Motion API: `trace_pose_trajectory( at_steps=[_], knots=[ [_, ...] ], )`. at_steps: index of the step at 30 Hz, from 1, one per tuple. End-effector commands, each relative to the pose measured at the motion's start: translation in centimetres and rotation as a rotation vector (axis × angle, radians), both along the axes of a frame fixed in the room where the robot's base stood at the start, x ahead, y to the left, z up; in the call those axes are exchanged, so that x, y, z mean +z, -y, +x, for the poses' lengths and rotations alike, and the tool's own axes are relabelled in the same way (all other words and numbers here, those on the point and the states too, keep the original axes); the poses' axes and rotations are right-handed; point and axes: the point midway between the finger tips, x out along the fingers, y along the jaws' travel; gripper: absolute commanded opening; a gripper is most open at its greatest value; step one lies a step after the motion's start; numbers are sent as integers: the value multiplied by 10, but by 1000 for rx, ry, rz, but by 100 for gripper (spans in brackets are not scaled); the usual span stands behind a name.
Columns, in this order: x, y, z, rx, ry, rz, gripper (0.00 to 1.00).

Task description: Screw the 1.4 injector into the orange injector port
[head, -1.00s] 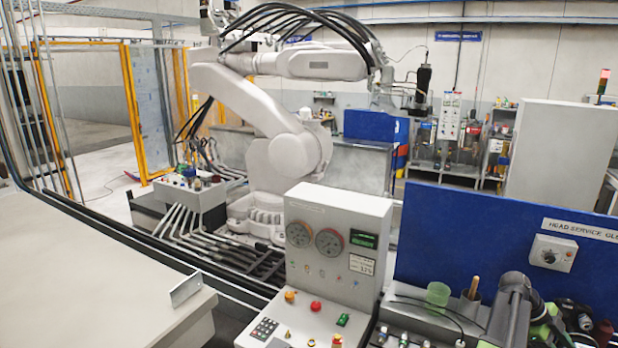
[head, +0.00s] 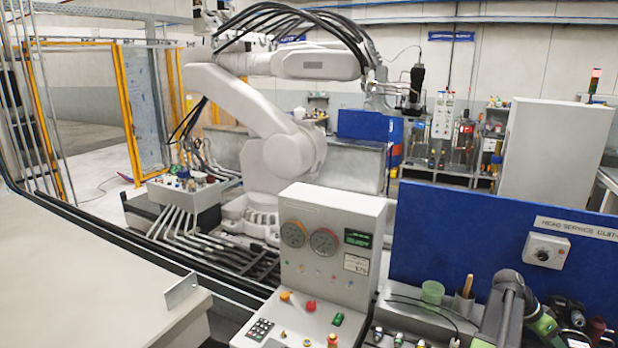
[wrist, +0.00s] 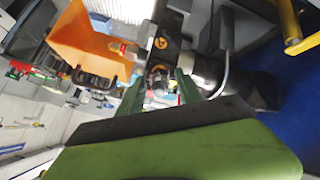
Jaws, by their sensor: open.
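My gripper (wrist: 161,86) is open in the wrist view, its two green fingers apart with nothing clearly held between them. Beyond the fingertips are small, blurred, dark and reddish parts that I cannot identify. In the head view my grey and green arm reaches over the bench at the lower right; the fingertips cannot be made out there. Several small metallic fittings (head: 398,338) stand at the bench front, but I cannot tell whether one is the 1.4 injector. No orange injector port can be singled out in either view.
A control panel (head: 325,250) with gauges and buttons stands left of the bench. A blue board (head: 450,240) with a switch box (head: 546,250) rises behind it. A green cup (head: 432,292) and a brown-handled tool (head: 467,287) stand near my arm. An orange bin (wrist: 88,42) shows in the wrist view.

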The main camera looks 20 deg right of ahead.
Motion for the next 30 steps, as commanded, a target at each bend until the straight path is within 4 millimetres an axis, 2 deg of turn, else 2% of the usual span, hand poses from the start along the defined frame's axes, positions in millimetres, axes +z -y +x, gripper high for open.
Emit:
trace_pose_trajectory(
  at_steps=[5, 18, 21, 30],
  knots=[
    [0, 0, 0, 25, -16, 19, 42],
    [0, 0, 0, 623, -394, 483, 42],
    [0, 0, 0, 712, -450, 550, 42],
    [0, 0, 0, 741, -469, 573, 42]
  ],
)
